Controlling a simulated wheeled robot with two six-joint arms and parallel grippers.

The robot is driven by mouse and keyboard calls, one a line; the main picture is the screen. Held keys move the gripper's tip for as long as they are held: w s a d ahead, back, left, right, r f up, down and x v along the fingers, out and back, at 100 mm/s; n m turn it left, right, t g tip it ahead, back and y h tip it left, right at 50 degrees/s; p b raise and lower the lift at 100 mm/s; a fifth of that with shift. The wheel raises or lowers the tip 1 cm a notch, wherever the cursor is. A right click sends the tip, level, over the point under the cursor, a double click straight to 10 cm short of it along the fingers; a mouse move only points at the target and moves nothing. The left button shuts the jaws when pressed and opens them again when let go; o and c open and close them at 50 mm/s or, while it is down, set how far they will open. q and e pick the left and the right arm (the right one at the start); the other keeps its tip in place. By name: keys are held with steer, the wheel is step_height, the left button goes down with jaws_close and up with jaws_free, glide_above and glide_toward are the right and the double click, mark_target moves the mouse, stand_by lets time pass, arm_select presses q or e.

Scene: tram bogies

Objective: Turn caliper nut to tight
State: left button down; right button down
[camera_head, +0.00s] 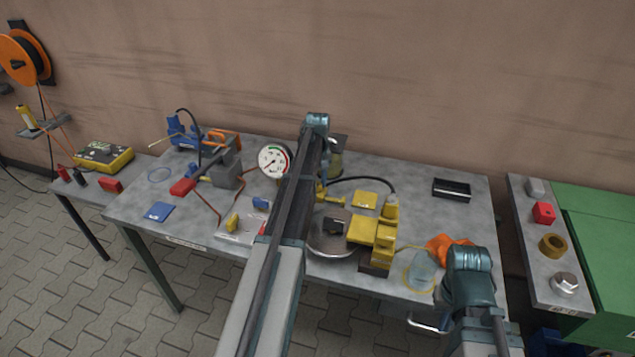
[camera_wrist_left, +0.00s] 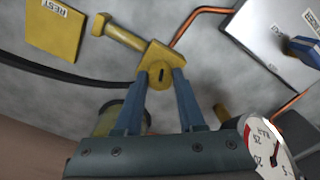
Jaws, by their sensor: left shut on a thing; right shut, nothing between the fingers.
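In the head view this yellow piece (camera_head: 333,199) shows just right of my left arm, above the bench; the left fingers are hidden there. A yellow caliper (camera_head: 372,232) sits over a round metal disc (camera_head: 326,245) to the front right of it. I cannot pick out the caliper nut for certain. My right arm is at the bottom right in the head view, and its fingers do not show.
A yellow REST plate (camera_head: 366,199) lies on the grey bench (camera_head: 300,260). A pressure gauge (camera_head: 273,160) stands left of my arm. A blue vice-like tool (camera_head: 183,131), red-handled parts and copper pipes fill the left. A black tray (camera_head: 452,189) and orange cloth (camera_head: 446,247) are right.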

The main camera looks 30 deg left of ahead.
mark_target(317, 184)
arm_select(q)
steer(key=shift+m, duration=2.2)
steer(key=c, duration=0.5)
jaws_free()
steer(key=shift+r, duration=0.1)
step_height(317, 184, up, 14)
steer(key=p, duration=1.3)
steer(key=shift+f+p, duration=0.2)
steer(key=shift+p, duration=0.2)
